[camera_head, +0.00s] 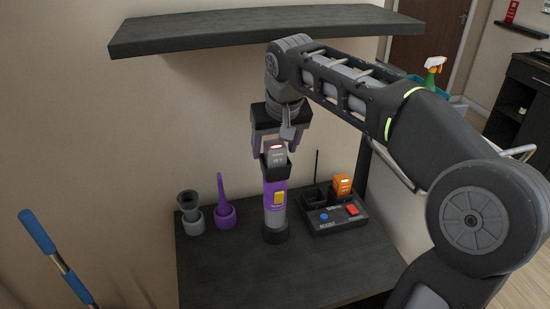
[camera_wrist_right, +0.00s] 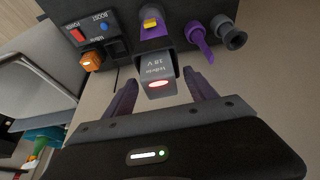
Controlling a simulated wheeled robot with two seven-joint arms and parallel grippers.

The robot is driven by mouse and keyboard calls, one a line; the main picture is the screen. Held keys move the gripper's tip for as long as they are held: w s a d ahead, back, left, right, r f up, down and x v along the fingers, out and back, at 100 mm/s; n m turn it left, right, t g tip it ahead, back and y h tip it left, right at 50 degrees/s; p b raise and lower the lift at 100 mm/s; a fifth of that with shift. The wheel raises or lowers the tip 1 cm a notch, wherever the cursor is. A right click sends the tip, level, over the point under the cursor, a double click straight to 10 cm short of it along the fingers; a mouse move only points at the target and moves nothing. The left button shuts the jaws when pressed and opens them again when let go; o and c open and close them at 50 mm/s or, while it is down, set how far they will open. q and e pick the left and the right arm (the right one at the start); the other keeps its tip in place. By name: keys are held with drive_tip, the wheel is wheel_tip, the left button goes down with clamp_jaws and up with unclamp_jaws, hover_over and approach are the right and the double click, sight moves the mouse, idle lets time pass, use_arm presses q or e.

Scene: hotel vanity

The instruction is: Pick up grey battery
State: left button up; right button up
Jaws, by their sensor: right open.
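The grey battery (camera_head: 276,154) sits on top of the upright purple and grey handheld device (camera_head: 275,206), which stands on the dark vanity top. In the right wrist view the battery (camera_wrist_right: 158,72) shows its "18V" label and a lit red spot. My right gripper (camera_head: 275,146) is above the battery, pointing down. Its purple fingers are open, one on each side of the battery, and the wrist view (camera_wrist_right: 157,88) shows gaps between them and it. My left gripper is in neither view.
A black charger (camera_head: 338,224) with an orange battery (camera_head: 342,184), a blue button and a red switch stands right of the device. Purple (camera_head: 225,213) and grey (camera_head: 191,215) attachments stand to the left. A dark shelf (camera_head: 260,27) hangs above. The front of the vanity top (camera_head: 270,275) is clear.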

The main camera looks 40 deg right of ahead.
drive_tip(key=shift+c, duration=0.3)
clamp_jaws()
idle(0.6)
